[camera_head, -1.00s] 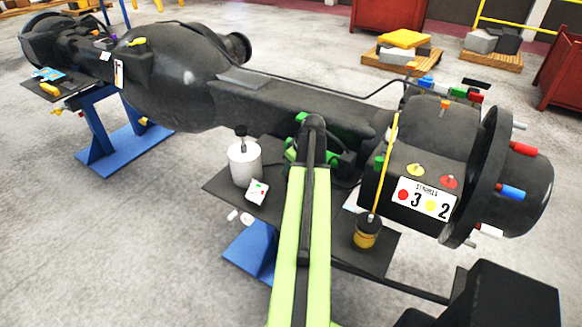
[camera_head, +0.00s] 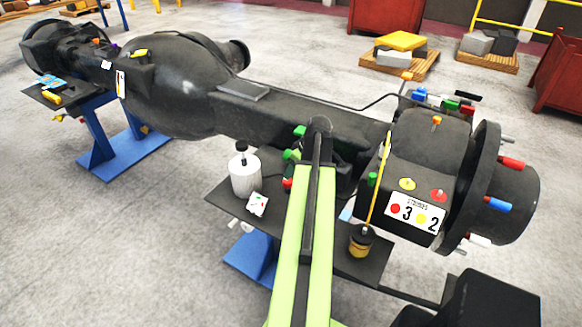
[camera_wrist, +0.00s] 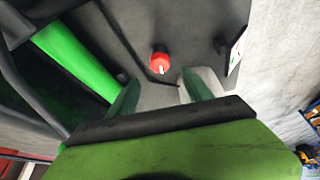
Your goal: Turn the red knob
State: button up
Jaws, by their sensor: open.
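The red knob (camera_wrist: 159,63) shows in the wrist view, round with a white pointer mark, on a dark grey surface. My gripper (camera_wrist: 160,92) is open and empty, its two green fingers spread below the knob in the picture and apart from it. In the head view a flat red round piece (camera_head: 438,195) sits on the dark casting beside a yellow one (camera_head: 407,184); I cannot tell whether it is the same knob. My gripper is mostly hidden behind my arm there, with green parts (camera_head: 292,155) showing.
A white pot (camera_head: 244,174) and a small white card (camera_head: 257,204) stand left of my arm on a dark shelf. A yellow-and-black pot (camera_head: 360,241) is on the right. A white-faced plate (camera_wrist: 236,52) juts near the knob. Open floor lies at left.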

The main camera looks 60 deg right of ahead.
jog(key=p+v, duration=0.7)
jog(key=v, duration=0.2)
jog(key=shift+r, duration=0.3)
jog(key=shift+s, duration=0.1)
